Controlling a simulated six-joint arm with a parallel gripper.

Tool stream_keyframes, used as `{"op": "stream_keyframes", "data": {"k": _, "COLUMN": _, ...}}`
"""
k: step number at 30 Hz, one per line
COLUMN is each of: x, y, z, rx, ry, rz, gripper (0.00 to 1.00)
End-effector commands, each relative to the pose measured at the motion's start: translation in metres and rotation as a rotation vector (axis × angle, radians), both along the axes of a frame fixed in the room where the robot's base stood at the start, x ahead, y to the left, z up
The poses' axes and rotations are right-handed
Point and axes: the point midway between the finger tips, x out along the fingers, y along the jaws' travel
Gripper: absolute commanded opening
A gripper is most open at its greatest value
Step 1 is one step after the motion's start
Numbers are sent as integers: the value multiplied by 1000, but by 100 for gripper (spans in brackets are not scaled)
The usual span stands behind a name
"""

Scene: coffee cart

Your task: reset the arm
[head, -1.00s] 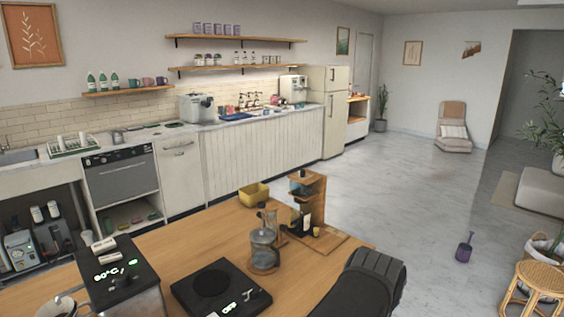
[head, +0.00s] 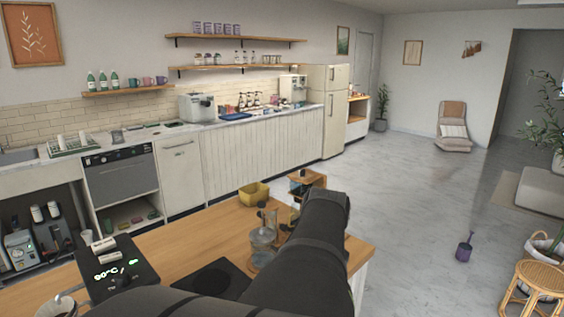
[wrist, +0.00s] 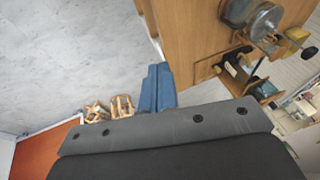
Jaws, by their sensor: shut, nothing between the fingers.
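My gripper (wrist: 160,74) shows in the wrist view as blue fingers held together, with nothing between them. They are beside the edge of the wooden counter, with grey floor to their left. In the head view my dark arm reaches across the counter from the bottom towards its right end. The gripper itself cannot be made out there.
On the counter (head: 205,232) stand a glass carafe (head: 263,241), a wooden stand (head: 311,179), a yellow bin (head: 254,193), a black box with a lit display (head: 112,262) and a flat black device (head: 219,279), partly covered by my arm. Open floor (head: 415,200) lies right.

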Motion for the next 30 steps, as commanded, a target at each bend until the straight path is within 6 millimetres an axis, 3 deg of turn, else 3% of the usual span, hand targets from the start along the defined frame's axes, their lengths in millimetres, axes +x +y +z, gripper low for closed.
{"op": "stream_keyframes", "data": {"k": 7, "x": 17, "y": 18, "z": 7, "rx": 1, "ry": -20, "rz": 46, "gripper": 0}}
{"op": "stream_keyframes", "data": {"k": 17, "x": 19, "y": 20, "z": 8, "rx": 1, "ry": -24, "rz": 52, "gripper": 0}}
{"op": "stream_keyframes", "data": {"k": 23, "x": 22, "y": 35, "z": 6, "rx": -18, "ry": -43, "rz": 137, "gripper": 35}}
{"op": "stream_keyframes", "data": {"k": 26, "x": 26, "y": 65, "z": 1, "rx": -63, "ry": -89, "rz": 311, "gripper": 55}}
{"op": "stream_keyframes", "data": {"k": 30, "x": 29, "y": 128, "z": -7, "rx": -169, "ry": -200, "rz": 663, "gripper": 82}}
